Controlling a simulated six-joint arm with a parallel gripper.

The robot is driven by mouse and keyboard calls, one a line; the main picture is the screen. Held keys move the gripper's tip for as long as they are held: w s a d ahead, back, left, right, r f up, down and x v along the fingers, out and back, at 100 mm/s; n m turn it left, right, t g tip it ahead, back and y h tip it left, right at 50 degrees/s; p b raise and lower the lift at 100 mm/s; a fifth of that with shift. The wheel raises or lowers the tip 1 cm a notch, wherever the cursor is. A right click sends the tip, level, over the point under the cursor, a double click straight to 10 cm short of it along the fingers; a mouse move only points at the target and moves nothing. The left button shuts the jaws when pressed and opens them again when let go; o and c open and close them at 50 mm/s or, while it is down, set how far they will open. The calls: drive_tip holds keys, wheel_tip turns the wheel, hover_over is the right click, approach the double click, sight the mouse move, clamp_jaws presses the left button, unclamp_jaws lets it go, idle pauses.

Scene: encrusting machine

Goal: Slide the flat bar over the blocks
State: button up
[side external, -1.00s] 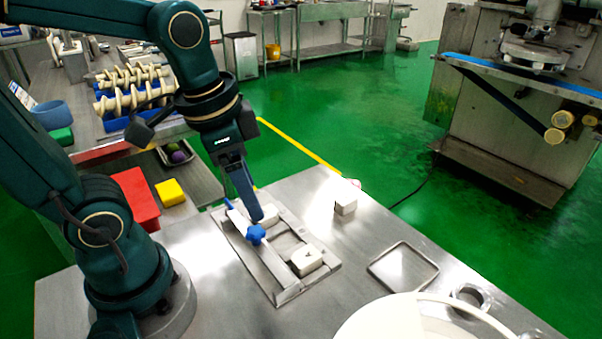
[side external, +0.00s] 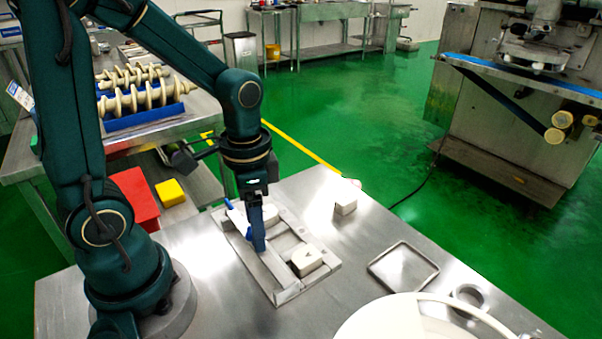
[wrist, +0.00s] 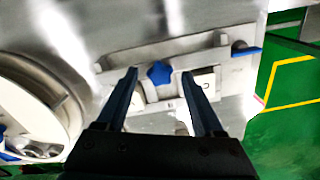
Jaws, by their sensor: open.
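The flat bar (side external: 274,268) lies along the left side of a metal frame (side external: 291,294) on the steel table. In the wrist view the bar (wrist: 118,62) runs across the picture, with a blue star knob (wrist: 160,73) at its middle. My gripper (side external: 257,247) points down at the bar and hides most of the knob in the side view. In the wrist view my gripper (wrist: 160,76) is open, one finger on each side of the knob; contact is unclear. A pale block (side external: 306,259) sits in the frame's near end, another (side external: 269,214) at its far end, partly hidden.
A blue lever (side external: 229,203) is at the frame's far end. A loose pale block (side external: 345,204) stands to the right. A shallow tray (side external: 403,287), a metal ring (side external: 468,294) and a large white round container (side external: 400,322) occupy the right side. The front table area is clear.

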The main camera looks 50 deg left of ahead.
drive_tip(key=shift+c, duration=0.3)
clamp_jaws()
idle(1.2)
